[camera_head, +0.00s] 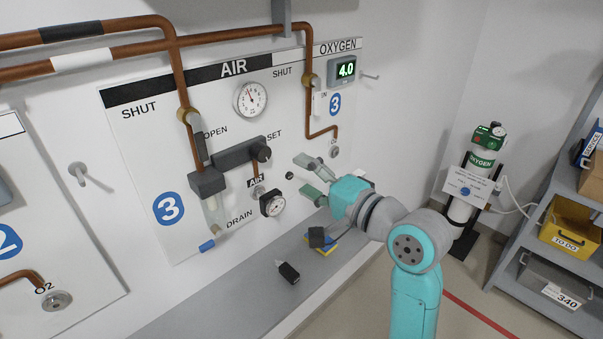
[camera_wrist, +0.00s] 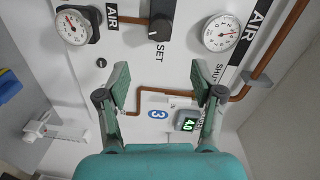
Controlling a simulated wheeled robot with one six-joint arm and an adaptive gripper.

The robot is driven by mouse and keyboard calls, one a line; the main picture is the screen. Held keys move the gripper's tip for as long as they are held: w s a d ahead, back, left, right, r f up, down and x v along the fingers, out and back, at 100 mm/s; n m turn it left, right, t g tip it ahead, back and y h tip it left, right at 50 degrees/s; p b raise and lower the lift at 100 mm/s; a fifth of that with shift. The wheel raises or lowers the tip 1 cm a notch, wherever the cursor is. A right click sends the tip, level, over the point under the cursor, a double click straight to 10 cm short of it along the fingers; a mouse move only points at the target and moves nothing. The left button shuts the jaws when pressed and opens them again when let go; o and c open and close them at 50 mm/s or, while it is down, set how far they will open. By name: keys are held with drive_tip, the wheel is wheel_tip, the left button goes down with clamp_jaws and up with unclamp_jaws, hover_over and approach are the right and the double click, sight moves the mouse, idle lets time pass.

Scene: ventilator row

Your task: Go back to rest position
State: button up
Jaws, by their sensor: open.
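My gripper (camera_head: 311,178) is on the turquoise arm in front of the wall panel marked 3, to the right of the SET knob (camera_head: 262,152). Its two fingers are spread apart with nothing between them. In the wrist view my gripper (camera_wrist: 163,88) also shows open and empty, with the panel beyond it. The SET knob (camera_wrist: 160,28) shows above the fingers there. The arm reaches out with the gripper pointing at the panel; I cannot tell the exact gap to the panel.
A grey ledge (camera_head: 215,301) runs below the panel, with a small black object (camera_head: 288,273) on it. A yellow and blue item (camera_head: 320,245) lies below my gripper. An oxygen cylinder (camera_head: 481,165) and a shelf with a yellow bin (camera_head: 571,228) stand at right.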

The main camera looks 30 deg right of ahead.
idle(0.4)
drive_tip(key=s+a+f+n+h, duration=0.1)
drive_tip(key=s+f+h, duration=0.1)
drive_tip(key=s+f, duration=0.45)
drive_tip(key=s+f+h, duration=0.1)
drive_tip(key=s+f, duration=0.2)
drive_tip(key=f, duration=0.7)
drive_tip(key=s+a+f+n+h, duration=0.15)
drive_tip(key=s+f, duration=0.25)
drive_tip(key=f, duration=0.4)
drive_tip(key=s+f+n, duration=0.1)
drive_tip(key=s+n, duration=0.2)
drive_tip(key=s, duration=0.6)
drive_tip(key=s+a+f+n+g, duration=0.1)
drive_tip(key=s+f+n, duration=0.1)
drive_tip(key=s, duration=0.7)
drive_tip(key=s+a+f+n, duration=0.1)
drive_tip(key=s+n, duration=0.4)
drive_tip(key=s, duration=0.5)
drive_tip(key=shift+f+g+h, duration=0.25)
drive_tip(key=shift+g+h, duration=0.15)
drive_tip(key=shift+h, duration=0.05)
